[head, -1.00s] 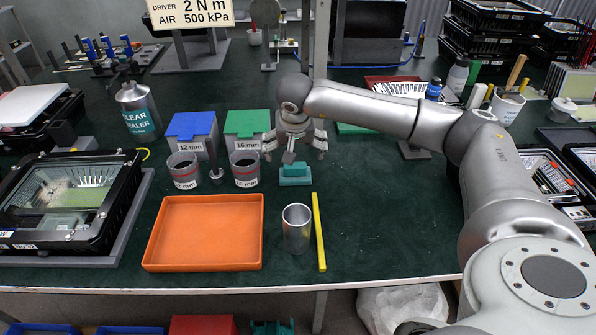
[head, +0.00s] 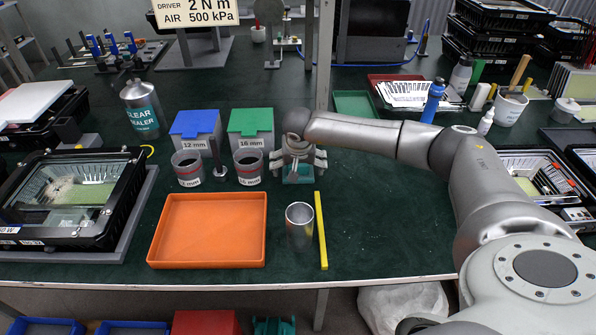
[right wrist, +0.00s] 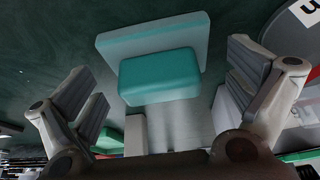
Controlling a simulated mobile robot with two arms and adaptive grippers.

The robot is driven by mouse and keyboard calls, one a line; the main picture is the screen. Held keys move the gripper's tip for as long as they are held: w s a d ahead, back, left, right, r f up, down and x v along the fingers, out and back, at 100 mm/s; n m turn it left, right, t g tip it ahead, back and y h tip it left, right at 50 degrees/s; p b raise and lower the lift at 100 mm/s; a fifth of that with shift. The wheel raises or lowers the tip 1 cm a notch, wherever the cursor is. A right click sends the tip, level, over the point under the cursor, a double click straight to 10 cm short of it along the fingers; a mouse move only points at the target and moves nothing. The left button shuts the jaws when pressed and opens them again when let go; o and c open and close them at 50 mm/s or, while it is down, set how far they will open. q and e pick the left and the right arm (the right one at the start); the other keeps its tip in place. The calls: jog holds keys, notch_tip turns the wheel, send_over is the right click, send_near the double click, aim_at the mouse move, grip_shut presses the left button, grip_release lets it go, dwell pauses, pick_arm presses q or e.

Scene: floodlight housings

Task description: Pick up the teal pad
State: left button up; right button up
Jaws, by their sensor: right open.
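The teal pad (head: 299,173) lies on the dark green bench, to the right of the cup under the green bin. It has a wide flat base and a raised block on top. In the right wrist view the pad (right wrist: 158,72) lies between and beyond the open fingers, with no finger seen touching it. My right gripper (head: 301,178) is open and points down over the pad, hiding part of it in the head view. It also shows in the right wrist view (right wrist: 165,95). My left gripper is not in view.
Two labelled cups (head: 248,167) and a dark upright post (head: 217,158) stand left of the pad. An orange tray (head: 207,230), a metal cylinder (head: 299,226) and a yellow bar (head: 321,231) lie nearer the front edge. Bench right of the bar is clear.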

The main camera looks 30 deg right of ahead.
jog(key=c, duration=1)
jog(key=shift+r, duration=0.1)
jog(key=shift+r+p, duration=0.4)
jog(key=shift+r, duration=0.1)
notch_tip(320, 180, up, 2)
jog(key=shift+r+p, duration=0.2)
jog(key=shift+p, duration=0.6)
jog(key=a+r+p, duration=0.1)
jog(key=a+r, duration=0.2)
jog(key=a, duration=0.1)
jog(key=a+r+p, duration=0.2)
jog(key=a+r, duration=0.1)
jog(key=a, duration=0.2)
jog(key=a+r+p, duration=0.2)
jog(key=a+r, duration=0.1)
jog(key=a, duration=0.2)
jog(key=shift+s+r, duration=0.15)
jog(key=shift+r, duration=0.1)
